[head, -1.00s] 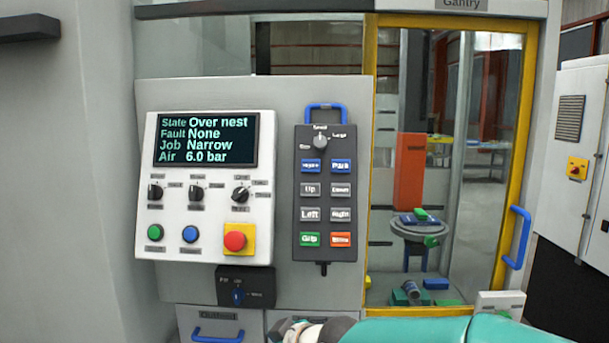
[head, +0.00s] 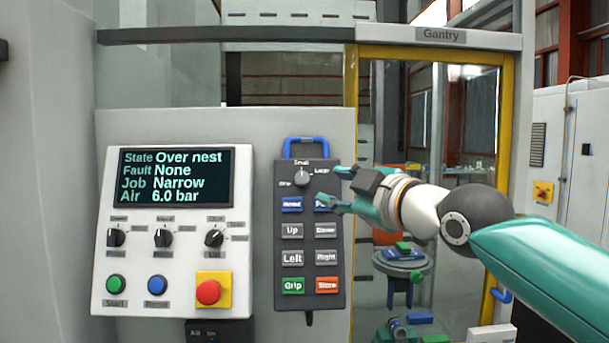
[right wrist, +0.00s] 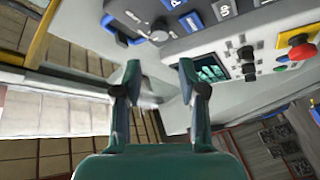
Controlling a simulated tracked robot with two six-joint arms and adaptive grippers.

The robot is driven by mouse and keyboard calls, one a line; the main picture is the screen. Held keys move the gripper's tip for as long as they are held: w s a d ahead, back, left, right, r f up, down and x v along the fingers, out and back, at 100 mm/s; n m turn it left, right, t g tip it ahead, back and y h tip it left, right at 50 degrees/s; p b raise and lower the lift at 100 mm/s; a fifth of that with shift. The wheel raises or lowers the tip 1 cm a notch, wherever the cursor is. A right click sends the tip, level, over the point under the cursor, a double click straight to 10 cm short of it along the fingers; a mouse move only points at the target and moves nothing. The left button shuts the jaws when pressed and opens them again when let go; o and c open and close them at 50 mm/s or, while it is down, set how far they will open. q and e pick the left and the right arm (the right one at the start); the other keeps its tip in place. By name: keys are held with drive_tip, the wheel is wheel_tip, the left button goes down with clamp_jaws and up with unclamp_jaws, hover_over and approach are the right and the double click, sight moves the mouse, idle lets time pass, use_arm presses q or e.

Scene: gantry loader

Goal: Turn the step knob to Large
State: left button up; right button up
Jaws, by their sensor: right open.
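The step knob (head: 302,177) is a small grey knob near the top of the dark pendant panel (head: 335,260). Its pointer looks turned up toward the Small label; the Large label is up and to its right. In the right wrist view the knob (right wrist: 158,32) shows above the fingertips. My right gripper (head: 333,187) is open and empty, just right of the knob in the head view. Its fingers cover part of a blue button. In the right wrist view the gripper (right wrist: 160,70) has nothing between its fingers. My left gripper is not in view.
A white control panel (head: 103,270) with a screen (head: 174,178), several knobs and a red stop button (head: 208,292) is on the left. A blue handle (head: 305,141) tops the pendant. Pendant buttons lie below the knob. A yellow-framed glass door (head: 350,120) is behind my right arm.

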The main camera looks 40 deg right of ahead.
sight(303, 180)
drive_tip(key=w+p, duration=0.1)
drive_tip(key=w, duration=0.2)
drive_tip(key=w+p, duration=0.1)
drive_tip(key=w, duration=0.2)
drive_tip(key=w+p, duration=0.1)
drive_tip(key=w, duration=0.3)
drive_tip(key=shift+w+d, duration=0.1)
drive_tip(key=shift+d, duration=0.3)
clamp_jaws()
drive_tip(key=shift+f, duration=0.1)
